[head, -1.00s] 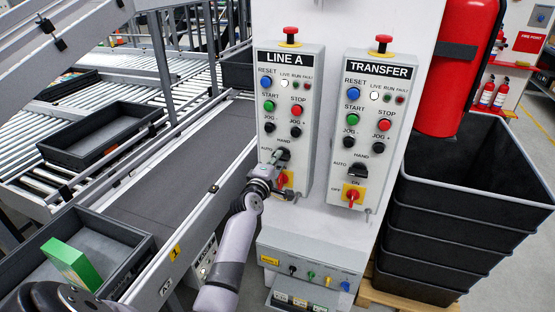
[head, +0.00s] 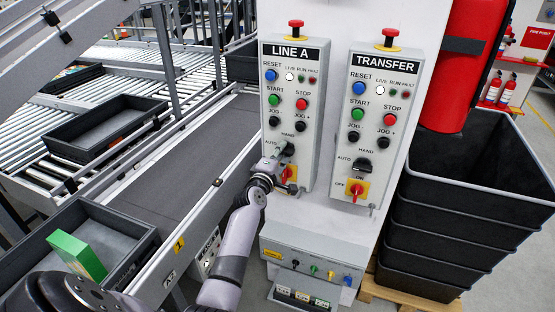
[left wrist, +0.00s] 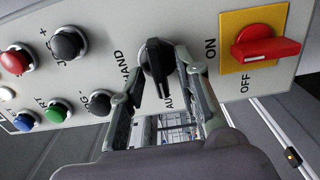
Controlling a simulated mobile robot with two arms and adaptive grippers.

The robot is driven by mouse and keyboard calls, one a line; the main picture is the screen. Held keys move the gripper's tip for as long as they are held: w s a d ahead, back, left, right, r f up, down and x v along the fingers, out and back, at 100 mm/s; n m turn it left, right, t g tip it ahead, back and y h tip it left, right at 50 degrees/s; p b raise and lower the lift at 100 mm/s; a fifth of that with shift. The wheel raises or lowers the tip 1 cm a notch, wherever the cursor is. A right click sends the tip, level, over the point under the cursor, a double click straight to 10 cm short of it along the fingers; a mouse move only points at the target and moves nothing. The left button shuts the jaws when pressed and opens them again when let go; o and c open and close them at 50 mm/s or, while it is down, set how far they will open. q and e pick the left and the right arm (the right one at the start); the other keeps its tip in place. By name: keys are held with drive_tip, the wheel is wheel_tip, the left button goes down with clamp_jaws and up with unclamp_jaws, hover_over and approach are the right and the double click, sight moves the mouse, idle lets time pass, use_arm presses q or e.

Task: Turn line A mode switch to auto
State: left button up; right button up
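The line A mode switch is a black knob (head: 288,149) on the LINE A panel (head: 309,120), between the HAND and AUTO labels. My left gripper (head: 278,160) is up at it, covering part of it in the head view. In the left wrist view, the fingers of my left gripper (left wrist: 160,70) stand apart on either side of the knob's raised bar (left wrist: 158,68). One end of the bar lies by the partly hidden AUTO letters. I see no clear grip on it; contact is hard to tell. My right gripper is not in view.
Beside the knob sits a red OFF/ON switch (left wrist: 262,45) on a yellow plate. The TRANSFER panel (head: 374,120) stands to the right, stacked black bins (head: 440,210) beyond. A conveyor (head: 165,165) and a tray with a green box (head: 78,255) are at left.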

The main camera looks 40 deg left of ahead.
use_arm(q)
drive_tip(key=v, duration=1.1)
drive_tip(key=shift+s, duration=0.4)
drive_tip(key=shift+d, duration=0.2)
drive_tip(key=s+d+f+m+g+h+b, duration=0.1)
drive_tip(key=s+d+f+m+g, duration=0.25)
drive_tip(key=f, duration=0.85)
drive_tip(key=s+d+f+m+g+h, duration=0.1)
drive_tip(key=s+d+f+m+g, duration=0.3)
drive_tip(key=f, duration=0.9)
drive_tip(key=s+d+f+m+h+b, duration=0.1)
drive_tip(key=s+d+f+m+h, duration=0.3)
drive_tip(key=f, duration=0.8)
drive_tip(key=s+d+f+m+g, duration=0.2)
drive_tip(key=s+f, duration=0.6)
drive_tip(key=s, duration=0.4)
drive_tip(key=s+d+f+m+g+y, duration=0.1)
drive_tip(key=s+f+m+g, duration=0.3)
drive_tip(key=s, duration=0.9)
drive_tip(key=s+d+f+m+g+y+b, duration=0.1)
drive_tip(key=s+f+m, duration=0.4)
drive_tip(key=s+f, duration=0.6)
drive_tip(key=shift+s+d+f+m+g, duration=0.4)
drive_tip(key=shift+s+d+g, duration=0.4)
drive_tip(key=shift+s+g, duration=0.25)
